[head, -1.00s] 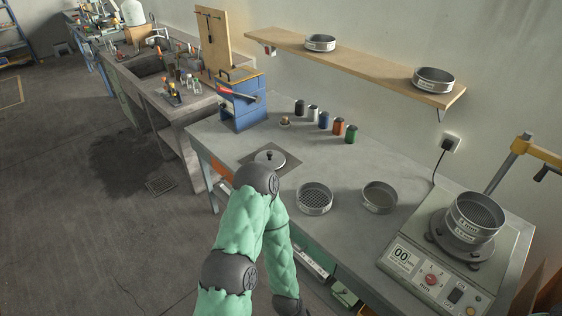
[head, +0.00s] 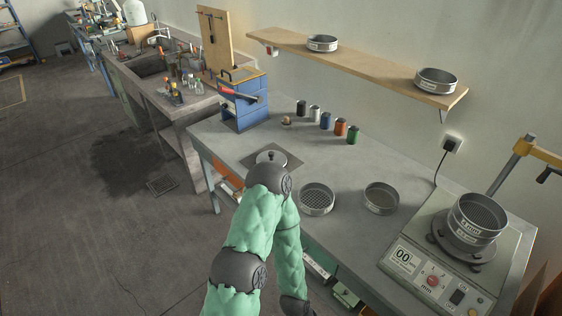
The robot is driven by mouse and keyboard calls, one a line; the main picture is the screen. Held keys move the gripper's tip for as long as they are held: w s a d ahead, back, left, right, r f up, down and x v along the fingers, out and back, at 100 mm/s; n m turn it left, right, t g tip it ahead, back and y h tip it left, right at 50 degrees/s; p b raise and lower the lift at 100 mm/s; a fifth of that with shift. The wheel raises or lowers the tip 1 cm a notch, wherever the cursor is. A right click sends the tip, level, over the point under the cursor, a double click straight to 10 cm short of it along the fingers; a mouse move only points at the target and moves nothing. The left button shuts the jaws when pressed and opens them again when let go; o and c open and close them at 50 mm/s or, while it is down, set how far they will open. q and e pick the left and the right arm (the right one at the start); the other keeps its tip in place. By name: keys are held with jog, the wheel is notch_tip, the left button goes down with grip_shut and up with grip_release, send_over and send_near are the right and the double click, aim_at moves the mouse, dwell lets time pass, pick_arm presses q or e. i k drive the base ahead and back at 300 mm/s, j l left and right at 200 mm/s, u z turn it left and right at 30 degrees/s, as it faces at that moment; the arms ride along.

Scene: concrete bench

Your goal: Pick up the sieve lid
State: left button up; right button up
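The sieve lid (head: 272,157) is a round metal disc with a dark knob. It lies on a dark square mat (head: 294,160) near the front left of the bench. My green arm reaches up from the bottom of the head view, and its dark elbow joint covers the near edge of the lid. The arm bends back down in front of the bench. Neither of my grippers is in the picture.
Two sieves (head: 316,199) and (head: 381,198) stand on the bench right of the mat. A shaker (head: 432,275) holding stacked sieves (head: 476,222) is at the right. Several small jars (head: 326,121) stand behind. A wall shelf (head: 380,75) hangs above.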

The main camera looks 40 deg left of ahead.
aim_at(276, 156)
jog(key=j+z, duration=0.75)
jog(key=z, duration=0.2)
